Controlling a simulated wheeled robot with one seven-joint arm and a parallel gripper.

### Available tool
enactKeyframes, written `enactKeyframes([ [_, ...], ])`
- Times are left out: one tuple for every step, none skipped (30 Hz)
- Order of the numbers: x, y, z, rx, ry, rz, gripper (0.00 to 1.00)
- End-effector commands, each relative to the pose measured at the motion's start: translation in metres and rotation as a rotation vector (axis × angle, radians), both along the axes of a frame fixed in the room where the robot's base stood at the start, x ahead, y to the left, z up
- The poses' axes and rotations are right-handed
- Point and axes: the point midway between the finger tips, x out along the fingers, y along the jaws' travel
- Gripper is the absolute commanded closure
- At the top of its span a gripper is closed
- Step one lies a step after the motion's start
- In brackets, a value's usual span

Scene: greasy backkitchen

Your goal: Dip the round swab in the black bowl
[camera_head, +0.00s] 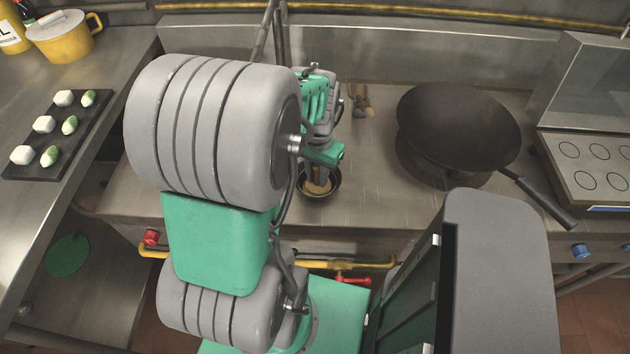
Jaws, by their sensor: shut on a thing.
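The small black bowl (333,190) stands on the steel counter near its front edge. My gripper (318,172) is right above the bowl, pointing down, and partly hidden by my own arm. It is shut on the round swab (318,187), whose tan head shows inside the bowl's rim. I cannot tell whether the head touches the bowl's bottom or any liquid there.
A black wok (458,120) with a long handle sits right of the bowl. Brown-tipped items (361,104) lie behind the bowl. A dark tray (75,150) with white and green pieces and a yellow pot (66,40) are at left. The counter between bowl and wok is clear.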

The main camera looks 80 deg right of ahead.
Motion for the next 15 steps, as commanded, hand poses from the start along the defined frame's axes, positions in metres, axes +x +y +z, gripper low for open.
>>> enactKeyframes([
  [0.002,0.0004,0.0005,0.0,0.0,0.002,1.0],
  [0.0033,0.0007,0.0006,0.0,0.0,0.002,1.0],
  [0.005,0.0011,0.0007,0.0,0.0,0.002,1.0],
  [0.0062,0.0015,0.0007,0.0,0.0,0.001,1.0],
  [0.0072,0.0017,0.0006,0.0,0.0,0.001,1.0],
  [0.0081,0.002,0.0005,0.0,0.0,0.001,1.0],
  [0.0086,0.0021,0.0004,0.0,0.0,0.001,1.0],
  [0.0087,0.0022,0.0002,0.0,0.0,0.0,1.0],
  [0.0087,0.0021,0.0001,0.0,0.0,0.0,1.0],
  [0.0087,0.0021,0.0001,0.0,0.0,0.0,1.0],
  [0.0087,0.0021,0.0001,0.0,0.0,0.0,1.0],
  [0.0085,0.002,0.0001,0.0,0.0,0.0,1.0],
  [0.0082,0.002,0.0001,0.0,0.0,0.0,1.0],
  [0.0078,0.0019,0.0002,0.0,0.0,0.0,1.0],
  [0.0069,0.0016,0.0003,0.0,0.0,-0.001,1.0],
])
